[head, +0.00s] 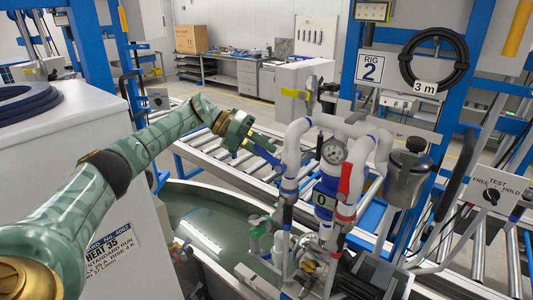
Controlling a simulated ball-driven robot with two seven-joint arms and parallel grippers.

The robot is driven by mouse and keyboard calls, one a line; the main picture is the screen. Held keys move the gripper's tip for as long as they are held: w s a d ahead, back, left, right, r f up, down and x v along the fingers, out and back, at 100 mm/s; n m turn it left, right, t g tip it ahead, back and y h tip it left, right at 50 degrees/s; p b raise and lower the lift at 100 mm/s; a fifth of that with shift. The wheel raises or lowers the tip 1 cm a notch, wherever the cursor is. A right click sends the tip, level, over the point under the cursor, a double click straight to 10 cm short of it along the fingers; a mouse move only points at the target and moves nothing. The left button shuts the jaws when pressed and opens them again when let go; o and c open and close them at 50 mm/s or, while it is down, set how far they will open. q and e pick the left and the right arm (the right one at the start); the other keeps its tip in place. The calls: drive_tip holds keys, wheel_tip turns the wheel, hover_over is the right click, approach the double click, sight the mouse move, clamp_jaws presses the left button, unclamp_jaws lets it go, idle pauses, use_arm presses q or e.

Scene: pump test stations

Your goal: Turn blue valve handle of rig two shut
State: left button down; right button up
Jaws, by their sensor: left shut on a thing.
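Rig two, marked by a "RIG 2" sign (370,68), has white pipes around a pressure gauge (333,152) and a blue meter (323,198) reading 0. The blue valve handle (267,155) slants down to the right from my gripper toward the left white pipe. My left gripper (247,143) is shut on the handle's outer end, left of the pipe. The fingers hide that end, and the valve body is hard to make out. My right gripper is not in view.
A green valve (258,232) is low at the left. A silver canister (406,175) stands right of the pipes. A water tank (200,222) lies below my left arm.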

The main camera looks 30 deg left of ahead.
use_arm(q)
drive_tip(key=shift+a+f+n+t+h+b, duration=0.3)
drive_tip(key=shift+f+h+b, duration=0.55)
drive_tip(key=shift+b, duration=0.9)
drive_tip(key=shift+a+f+n+t+h+b, duration=0.1)
drive_tip(key=shift+f+n+h+b, duration=0.3)
drive_tip(key=shift+h+b, duration=1.1)
drive_tip(key=shift+a+f+n+t+h+b, duration=0.25)
drive_tip(key=shift+f+h+b, duration=0.45)
drive_tip(key=shift+b, duration=1.35)
drive_tip(key=shift+d, duration=0.15)
drive_tip(key=c, duration=1.3)
unclamp_jaws()
drive_tip(key=shift+o, duration=0.2)
drive_tip(key=b+v, duration=0.4)
drive_tip(key=v, duration=0.3)
drive_tip(key=shift+a, duration=0.35)
